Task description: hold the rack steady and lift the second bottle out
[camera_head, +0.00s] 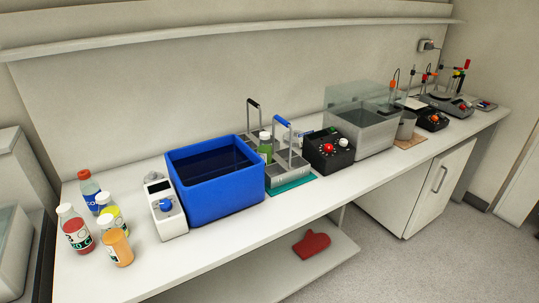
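A grey rack (290,175) with two upright handles, one dark-tipped and one blue-tipped, stands on a teal mat (293,187) at the middle of the bench. One bottle with green contents (265,150) and a pale cap stands upright in the rack, partly hidden by it. I cannot make out a second bottle in the rack. Several bottles stand loose at the bench's left end: a red-capped one (89,188), a red one (75,230), a yellow one (113,214) and an orange one (116,247). Neither of my grippers is in view.
A blue tub (215,193) stands close left of the rack, beside a white device with a blue knob (167,210). A black control box (330,151) and a clear-walled bath (365,130) stand to its right. A red mitt (311,244) lies on the lower shelf.

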